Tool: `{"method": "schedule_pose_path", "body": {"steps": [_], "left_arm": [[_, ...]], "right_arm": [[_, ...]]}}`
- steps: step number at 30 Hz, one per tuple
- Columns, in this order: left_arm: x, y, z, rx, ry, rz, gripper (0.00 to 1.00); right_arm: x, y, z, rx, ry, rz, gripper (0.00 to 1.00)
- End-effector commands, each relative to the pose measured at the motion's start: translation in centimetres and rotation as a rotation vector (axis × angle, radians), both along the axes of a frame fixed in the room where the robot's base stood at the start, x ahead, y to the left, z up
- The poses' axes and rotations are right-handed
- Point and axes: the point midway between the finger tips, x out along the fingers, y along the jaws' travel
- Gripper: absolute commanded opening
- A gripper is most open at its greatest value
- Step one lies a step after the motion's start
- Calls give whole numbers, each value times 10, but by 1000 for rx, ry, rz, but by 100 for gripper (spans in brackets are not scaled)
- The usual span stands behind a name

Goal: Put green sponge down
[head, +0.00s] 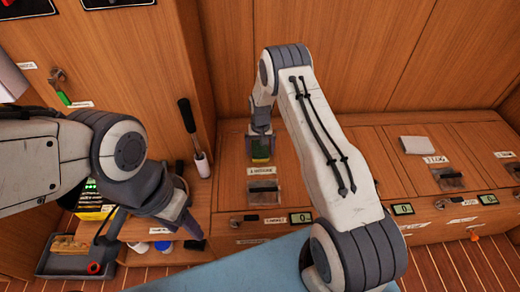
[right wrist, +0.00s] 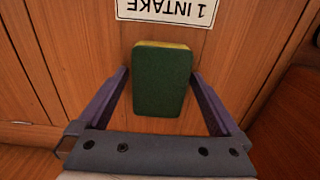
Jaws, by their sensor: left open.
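The green sponge (right wrist: 160,85), with a yellow strip along its far edge, lies between the purple fingertips of my right gripper (right wrist: 160,72). In the head view the sponge (head: 261,153) is just below the right gripper (head: 261,133), above the 1 INTAKE label (head: 262,171). It is at or close to the wooden counter; I cannot tell if it touches. My left gripper (head: 180,212) is open and empty, low at the left by the shelf.
A dark item (head: 263,188) lies in front of the label. A grey tray (head: 65,262) sits at lower left.

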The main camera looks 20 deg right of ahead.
Motion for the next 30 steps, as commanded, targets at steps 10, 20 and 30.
{"method": "schedule_pose_path", "body": {"steps": [10,20,30], "left_arm": [[0,0,7,0,0,0,50],[0,0,23,0,0,0,50],[0,0,29,0,0,0,50]], "right_arm": [[1,0,17,-1,-2,0,100],[1,0,88,0,-3,0,100],[-1,5,129,1,-1,11,100]]}}
